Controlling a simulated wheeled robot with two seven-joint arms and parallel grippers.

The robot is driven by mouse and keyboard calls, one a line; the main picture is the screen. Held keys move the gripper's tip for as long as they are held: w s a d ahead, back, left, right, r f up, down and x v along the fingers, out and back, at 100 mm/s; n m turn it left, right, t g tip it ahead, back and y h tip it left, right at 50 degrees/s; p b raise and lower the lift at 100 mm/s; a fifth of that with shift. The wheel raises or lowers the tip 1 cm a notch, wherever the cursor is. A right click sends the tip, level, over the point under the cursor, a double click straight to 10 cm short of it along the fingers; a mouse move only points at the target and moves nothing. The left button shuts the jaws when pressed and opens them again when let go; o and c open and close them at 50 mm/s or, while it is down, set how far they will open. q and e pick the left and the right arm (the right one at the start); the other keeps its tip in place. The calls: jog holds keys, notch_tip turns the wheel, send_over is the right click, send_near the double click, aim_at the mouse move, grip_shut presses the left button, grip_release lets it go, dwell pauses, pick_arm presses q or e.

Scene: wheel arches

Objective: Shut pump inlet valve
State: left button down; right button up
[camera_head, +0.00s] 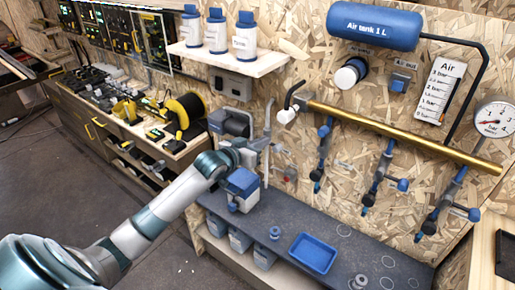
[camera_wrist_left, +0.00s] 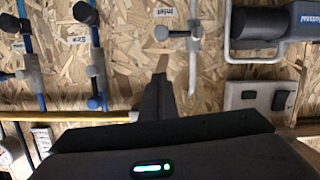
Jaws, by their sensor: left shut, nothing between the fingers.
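The pump inlet valve (camera_wrist_left: 188,34) is in the upper middle of the left wrist view, on a thin vertical grey pipe. In the head view my left gripper (camera_head: 258,146) is in front of the wall by the grey pipe (camera_head: 268,120), and the valve is hard to make out there. My right gripper is not in view.
The dark pump (camera_head: 235,123) is on the wall left of the grey pipe. A blue-topped container (camera_head: 242,186) stands on the dark bench below my gripper. A brass pipe (camera_head: 400,134) with several blue-handled valves runs along the wall to the right. A shelf (camera_head: 240,62) is above.

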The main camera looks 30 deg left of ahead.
pick_arm(q)
jog(key=shift+b+v, duration=0.3)
jog(key=shift+v, duration=1.15)
